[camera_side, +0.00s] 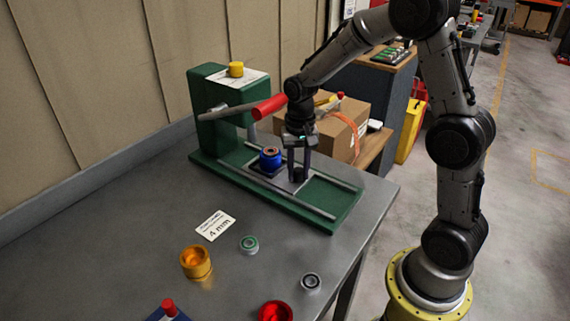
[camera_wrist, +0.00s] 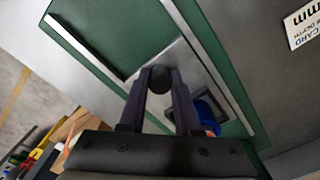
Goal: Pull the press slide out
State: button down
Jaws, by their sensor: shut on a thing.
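The green press (camera_side: 217,118) stands at the back of the grey bench, with a red-handled lever (camera_side: 270,106) and a yellow knob on top. Its long green base carries two metal rails. The metal press slide (camera_side: 283,184) lies between the rails and also shows in the wrist view (camera_wrist: 185,58). A blue part (camera_side: 270,162) with a copper-coloured top sits in the slide's dark pocket; it is partly hidden in the wrist view (camera_wrist: 208,113). My gripper (camera_side: 299,170) points down and is shut on the slide's dark round knob (camera_wrist: 160,78), seen between the fingers.
The base's right end (camera_side: 325,196) between the rails is empty. A white "4 mm" card (camera_side: 215,225), a gold cup (camera_side: 196,263), two ring parts, a red bowl (camera_side: 275,311) and a blue block with red knob lie in front. A cardboard box (camera_side: 335,125) stands behind.

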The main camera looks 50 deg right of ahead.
jog(key=s, duration=0.9)
jog(key=shift+s, duration=0.5)
jog(key=c, duration=0.6)
grip_release()
notch_tip(320, 180, up, 14)
